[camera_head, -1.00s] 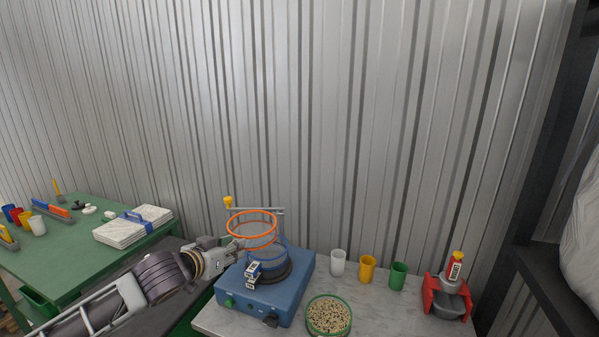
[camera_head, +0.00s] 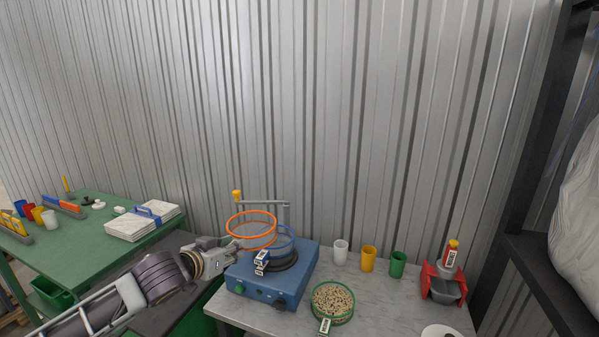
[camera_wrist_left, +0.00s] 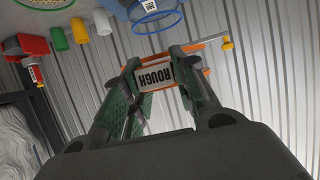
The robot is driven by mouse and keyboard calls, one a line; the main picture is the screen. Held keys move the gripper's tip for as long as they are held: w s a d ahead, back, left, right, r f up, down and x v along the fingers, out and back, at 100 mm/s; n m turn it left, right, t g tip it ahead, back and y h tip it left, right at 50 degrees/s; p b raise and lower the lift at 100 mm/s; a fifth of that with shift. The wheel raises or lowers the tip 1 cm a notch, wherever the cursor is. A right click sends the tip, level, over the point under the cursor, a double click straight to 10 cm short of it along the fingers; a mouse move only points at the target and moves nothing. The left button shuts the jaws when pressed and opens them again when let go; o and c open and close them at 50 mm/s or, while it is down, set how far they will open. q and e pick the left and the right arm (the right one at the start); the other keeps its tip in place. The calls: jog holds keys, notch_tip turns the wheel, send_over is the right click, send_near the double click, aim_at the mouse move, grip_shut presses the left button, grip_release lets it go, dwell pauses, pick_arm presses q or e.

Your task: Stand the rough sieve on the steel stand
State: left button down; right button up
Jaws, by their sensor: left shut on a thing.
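The rough sieve (camera_head: 251,230) has an orange rim, and its label reads ROUGH (camera_wrist_left: 156,77) in the left wrist view. The gripper's green-padded fingers (camera_wrist_left: 157,90) flank the label in the left wrist view. A blue-rimmed sieve (camera_head: 291,242) is on the shaker, partly behind the rough sieve. I cannot clearly make out the steel stand. My right gripper is not in view.
A green-rimmed sieve of grains (camera_head: 332,300), white (camera_head: 340,252), orange (camera_head: 368,258) and green (camera_head: 397,264) cups and a red holder (camera_head: 441,286) are on the marble table. A pale round thing (camera_head: 440,332) is at its front right. A green table (camera_head: 85,232) is left.

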pick_arm(q)
jog(key=shift+s+d+r, duration=0.2)
jog(key=shift+s+d, duration=0.1)
jog(key=shift+w+d+f, duration=0.15)
jog(key=shift+d, duration=0.15)
jog(key=shift+a+f, duration=0.95)
jog(key=shift+f, duration=0.3)
jog(key=s+a+f+n+y, duration=0.2)
jog(key=s+a+f, duration=0.2)
jog(key=a+f, duration=0.25)
jog(key=s+a+f+n+y, duration=0.1)
jog(key=s+a+f, duration=0.2)
jog(key=a+f, duration=0.4)
jog(key=d+f+n+t+y, duration=0.1)
jog(key=d, duration=0.9)
jog(key=shift+d+f+y, duration=0.25)
jog(key=shift+f+y, duration=0.05)
jog(key=shift+f, duration=0.05)
jog(key=shift+s+f, duration=0.1)
dwell(0.3)
